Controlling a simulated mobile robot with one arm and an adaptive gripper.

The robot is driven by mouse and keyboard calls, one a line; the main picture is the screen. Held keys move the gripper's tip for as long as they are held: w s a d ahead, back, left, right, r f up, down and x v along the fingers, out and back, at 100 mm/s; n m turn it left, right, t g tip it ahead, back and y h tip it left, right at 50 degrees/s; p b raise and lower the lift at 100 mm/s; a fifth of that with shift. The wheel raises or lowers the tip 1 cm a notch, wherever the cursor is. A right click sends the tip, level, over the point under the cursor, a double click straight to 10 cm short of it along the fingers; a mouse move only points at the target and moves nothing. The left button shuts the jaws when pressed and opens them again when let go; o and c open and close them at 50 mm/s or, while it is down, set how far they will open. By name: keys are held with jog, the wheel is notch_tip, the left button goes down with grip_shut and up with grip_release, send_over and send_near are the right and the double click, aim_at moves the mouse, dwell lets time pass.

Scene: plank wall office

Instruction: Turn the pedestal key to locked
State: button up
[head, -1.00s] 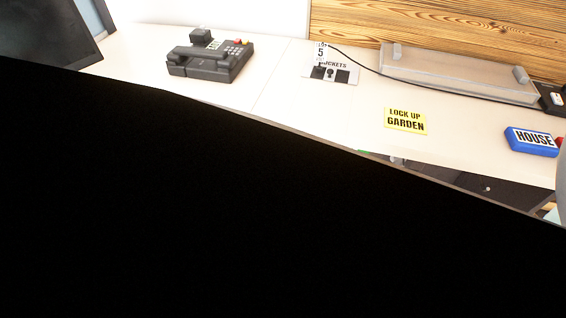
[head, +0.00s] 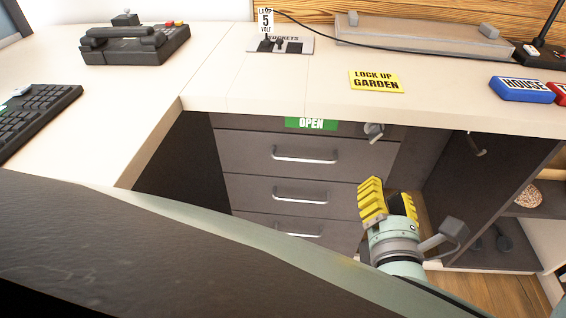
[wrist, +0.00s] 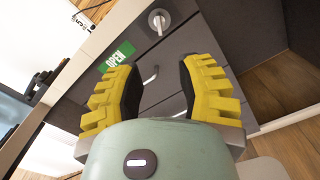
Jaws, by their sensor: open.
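The dark grey drawer pedestal (head: 249,150) stands under the desk and carries a green OPEN label (head: 311,123) on its top strip. The silver key (head: 374,132) is in its lock right of the label, just under the desk edge. In the wrist view the key (wrist: 159,21) shows at the top, beyond the fingertips, and the OPEN label (wrist: 117,56) is left of it. My gripper (head: 372,186) has yellow ribbed fingers and is below the key, apart from it. In the wrist view my gripper (wrist: 158,82) is open, with nothing between the fingers.
A yellow LOCK UP GARDEN sign (head: 376,81) and a blue HOUSE block (head: 522,89) lie on the desktop (head: 220,90). A dark cabinet door with a handle (head: 476,143) is right of the pedestal. Three drawer handles (head: 305,156) stick out below the key.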

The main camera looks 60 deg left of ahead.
aim_at(374, 141)
jog(key=p+x, duration=0.1)
jog(key=x, duration=1.3)
jog(key=shift+a, duration=0.1)
jog(key=shift+c, duration=0.2)
grip_shut()
